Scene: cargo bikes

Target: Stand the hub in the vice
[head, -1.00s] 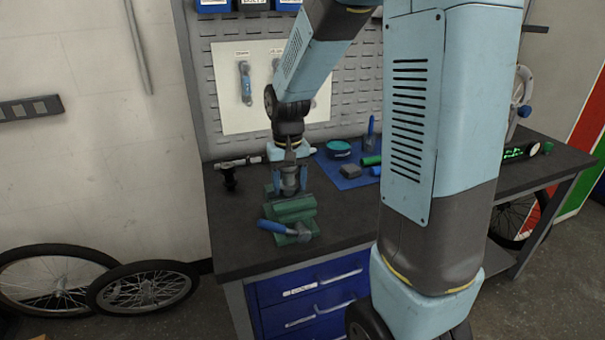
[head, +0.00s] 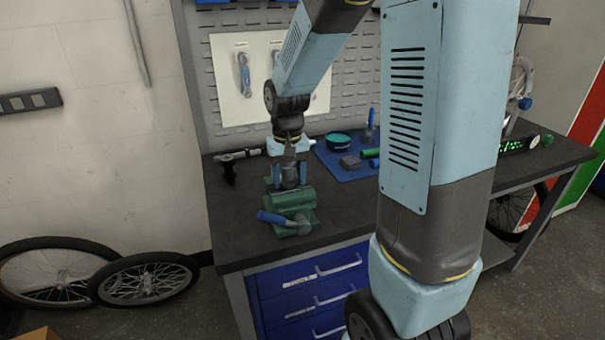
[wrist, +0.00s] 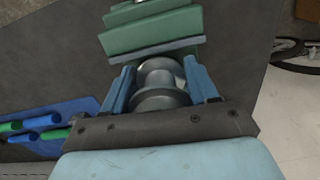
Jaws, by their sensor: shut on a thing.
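The hub (wrist: 162,90) is a grey metal piece with a round flange, held between the two blue fingers of my gripper (wrist: 163,88) in the wrist view. In the head view my gripper (head: 289,174) points straight down over the green vice (head: 292,198), shut on the hub, with the hub's lower part hidden behind the vice's front jaw. In the wrist view the vice (wrist: 150,35) lies just beyond the hub, its grey jaw edge close to it. I cannot tell whether the hub touches the vice's jaws or floor.
A blue mat (head: 338,172) with a round teal tin (head: 338,140) and green pieces is to the right. A dark tool (head: 229,170) stands at the left. The bench's front left (head: 235,235) is clear.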

